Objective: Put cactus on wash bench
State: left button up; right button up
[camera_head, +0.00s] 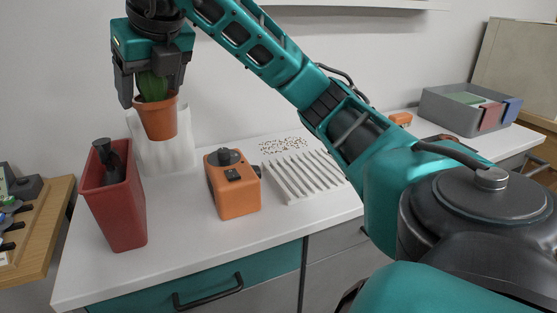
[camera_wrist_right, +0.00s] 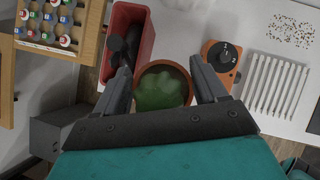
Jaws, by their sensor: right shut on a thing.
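The cactus (camera_head: 152,86) is green and stands in a round terracotta pot (camera_head: 159,119). My right gripper (camera_head: 151,90) is shut on the cactus from above, and the pot hangs upright beneath it. In the right wrist view the cactus (camera_wrist_right: 158,90) shows between the two fingers of the right gripper (camera_wrist_right: 163,80). The white bench top (camera_head: 185,232) lies below, with a teal drawer front under it; I take it for the wash bench. In the head view the pot overlaps a white block behind it and appears raised above the bench. My left gripper is not in view.
A red bin (camera_head: 115,205) with a dark object inside stands left of the pot. An orange device (camera_head: 233,183) with a black knob and a white ribbed rack (camera_head: 303,176) stand to the right. A wooden rack (camera_head: 38,225) is at far left. The front of the bench is clear.

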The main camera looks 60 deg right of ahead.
notch_tip(320, 180, down, 20)
jog(key=b, duration=0.4)
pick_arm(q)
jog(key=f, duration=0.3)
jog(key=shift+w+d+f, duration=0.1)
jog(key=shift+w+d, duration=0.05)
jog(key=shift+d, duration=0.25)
pick_arm(e)
jog(key=o, duration=0.8)
jog(key=shift+f+b, duration=0.15)
jog(key=shift+b, duration=0.2)
jog(key=o, duration=0.4)
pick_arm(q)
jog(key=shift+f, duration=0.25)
